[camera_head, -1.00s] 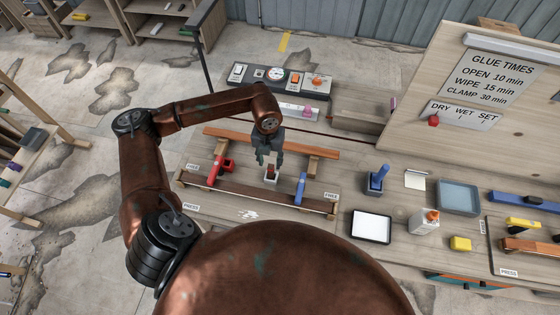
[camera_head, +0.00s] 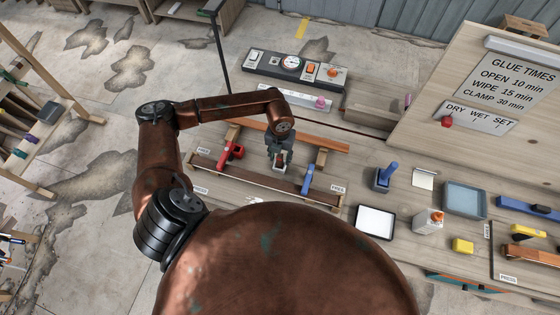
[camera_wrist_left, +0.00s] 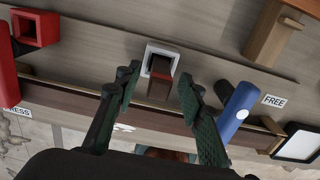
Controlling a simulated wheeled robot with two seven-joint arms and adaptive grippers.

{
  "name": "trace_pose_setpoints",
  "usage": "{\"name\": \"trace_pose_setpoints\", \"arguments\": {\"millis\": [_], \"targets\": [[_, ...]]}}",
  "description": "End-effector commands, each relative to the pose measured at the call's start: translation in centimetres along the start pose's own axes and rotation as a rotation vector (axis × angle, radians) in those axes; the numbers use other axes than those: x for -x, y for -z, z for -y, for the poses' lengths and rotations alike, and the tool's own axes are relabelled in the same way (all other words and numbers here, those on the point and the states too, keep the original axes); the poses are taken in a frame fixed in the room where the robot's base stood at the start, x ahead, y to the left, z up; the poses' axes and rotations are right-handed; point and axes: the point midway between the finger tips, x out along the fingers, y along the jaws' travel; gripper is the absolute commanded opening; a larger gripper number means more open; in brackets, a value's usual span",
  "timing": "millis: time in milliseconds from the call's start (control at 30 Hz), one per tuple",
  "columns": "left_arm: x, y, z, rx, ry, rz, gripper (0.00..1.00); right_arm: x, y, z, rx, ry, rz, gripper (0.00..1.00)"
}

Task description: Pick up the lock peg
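A dark brown peg with a reddish top (camera_wrist_left: 160,82) stands in a pale square socket (camera_wrist_left: 162,52) in the left wrist view; I take it for the lock peg. In the head view the socket (camera_head: 281,169) shows just below my left gripper (camera_head: 280,158), which partly hides the peg. My left gripper (camera_wrist_left: 158,95) is open, one green-grey finger on each side of the peg. I see a gap on both sides and no contact. Whether the fingertips reach down to the peg's height, I cannot tell. My right gripper is not in view.
A red clamp (camera_head: 231,153) stands left of the socket and a blue clamp (camera_head: 307,179) close to its right, near my right finger. Wooden rails (camera_head: 248,181) run in front and behind.

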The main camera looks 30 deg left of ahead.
Motion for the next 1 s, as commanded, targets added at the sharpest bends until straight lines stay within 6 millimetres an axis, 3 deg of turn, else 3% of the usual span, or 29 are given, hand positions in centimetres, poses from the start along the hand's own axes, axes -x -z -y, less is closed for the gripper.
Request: {"name": "trace_pose_setpoints", "arguments": {"millis": [67, 567, 1000], "targets": [[0.00, 0.01, -0.04, 0.001, 0.000, 0.000, 0.36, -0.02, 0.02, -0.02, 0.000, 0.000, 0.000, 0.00], [0.03, 0.03, -0.08, 0.002, 0.000, 0.000, 0.01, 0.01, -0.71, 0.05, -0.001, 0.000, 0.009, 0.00], [0.43, -0.04, -0.08, 0.002, 0.000, 0.001, 0.00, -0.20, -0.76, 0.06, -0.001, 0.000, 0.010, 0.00]]}}
